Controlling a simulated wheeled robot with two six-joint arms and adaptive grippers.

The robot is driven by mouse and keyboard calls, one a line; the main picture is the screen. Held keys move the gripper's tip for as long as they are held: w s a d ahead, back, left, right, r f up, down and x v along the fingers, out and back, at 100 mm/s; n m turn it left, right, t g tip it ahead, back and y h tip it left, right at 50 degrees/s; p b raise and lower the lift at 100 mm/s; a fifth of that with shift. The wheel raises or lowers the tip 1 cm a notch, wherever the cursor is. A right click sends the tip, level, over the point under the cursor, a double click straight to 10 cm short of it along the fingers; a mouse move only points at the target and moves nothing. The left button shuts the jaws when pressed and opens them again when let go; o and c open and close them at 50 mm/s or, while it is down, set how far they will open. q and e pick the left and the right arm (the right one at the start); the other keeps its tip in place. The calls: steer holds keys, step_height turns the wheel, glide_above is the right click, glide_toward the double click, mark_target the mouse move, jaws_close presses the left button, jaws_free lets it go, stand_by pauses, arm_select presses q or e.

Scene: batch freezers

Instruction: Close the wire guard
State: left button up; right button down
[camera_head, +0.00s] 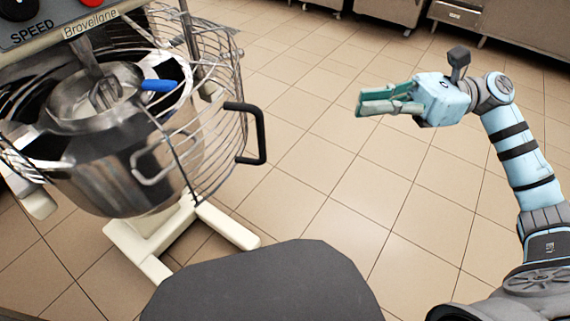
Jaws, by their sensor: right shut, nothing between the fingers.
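The wire guard (232,127) is a curved metal cage at the left, around the mixer's bowl. It stands swung out to the bowl's right side. Its black handle (262,135) sticks out to the right. My right gripper (362,103) is shut and empty, to the right of the handle and clearly apart from it, with its fingers pointing left. My left gripper is not in view.
The steel bowl (110,170) sits in the mixer, with a blue-handled tool (158,86) at its top. The mixer's cream foot (225,225) reaches out on the floor. Steel cabinets (455,14) line the back. The tiled floor (310,170) between is clear.

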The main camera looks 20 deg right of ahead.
steer(key=s+n+g, duration=0.1)
steer(key=s, duration=0.1)
glide_toward(262, 134)
steer(key=shift+h, duration=0.4)
steer(key=a, duration=0.3)
steer(key=w+a, duration=0.1)
steer(key=a, duration=0.1)
steer(key=shift+a+f+p, duration=0.15)
steer(key=shift+f+p, duration=0.05)
steer(key=shift+p, duration=0.1)
steer(key=shift+a, duration=0.65)
